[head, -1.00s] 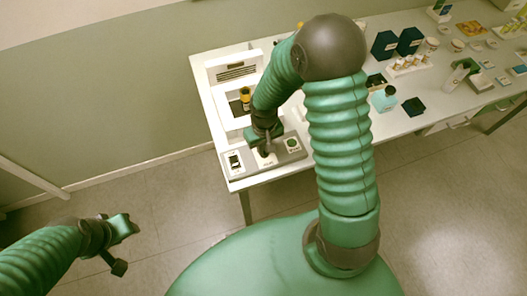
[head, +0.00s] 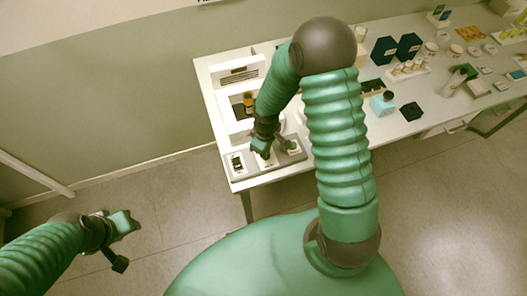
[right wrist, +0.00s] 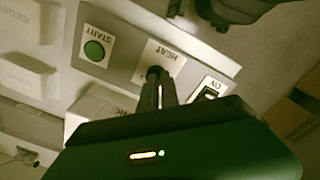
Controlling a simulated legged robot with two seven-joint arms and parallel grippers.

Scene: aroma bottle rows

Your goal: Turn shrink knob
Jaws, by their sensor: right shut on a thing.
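A grey control panel (head: 240,174) runs along the front left of the table. In the right wrist view the panel (right wrist: 112,22) carries a small dark knob (right wrist: 154,72) beside a label that reads HEAT. My right gripper (head: 268,152) is down at the middle of the panel. Its dark fingers (right wrist: 161,90) are shut on the knob in the wrist view. In the head view the gripper hides the knob. My left gripper (head: 122,243) is open and empty, away from the table at lower left.
A green START button (right wrist: 95,51) and an ON switch (right wrist: 211,88) flank the knob. A white machine (head: 236,72) with a yellow-and-dark bottle (head: 248,101) stands behind the panel.

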